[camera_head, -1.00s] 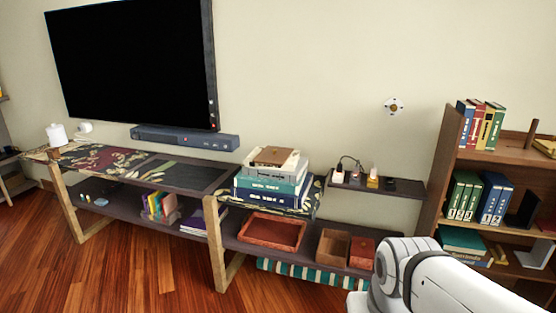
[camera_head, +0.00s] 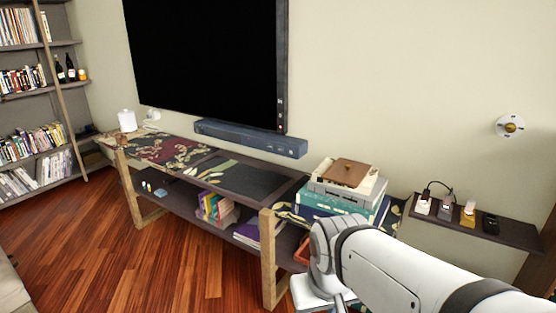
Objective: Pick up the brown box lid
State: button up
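A flat brown lid-like piece with a small knob (camera_head: 346,172) lies on top of a grey box or thick book (camera_head: 345,188) on the book stack, on the right part of the low console. It looks level, and nothing covers it. My white arm enters from the lower right, and its joint is in front of and below the stack, apart from the lid. My gripper's fingers do not show clearly; the arm's end is cut off by the bottom edge.
The stack has a teal book (camera_head: 342,202) under the grey one. A wall shelf (camera_head: 510,230) with chargers and a black remote is to the right. The TV (camera_head: 205,60) and soundbar (camera_head: 250,138) are behind. Wooden floor (camera_head: 170,255) is clear at front left.

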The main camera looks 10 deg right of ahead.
aim_at(349, 173)
jog(key=u, duration=0.2)
jog(key=i, duration=1.5)
jog(key=z, duration=0.7)
jog(key=i, duration=0.65)
jog(key=z, duration=0.3)
jog(key=k, duration=0.85)
jog(key=z, duration=0.2)
jog(key=i, duration=0.85)
jog(key=u, duration=0.05)
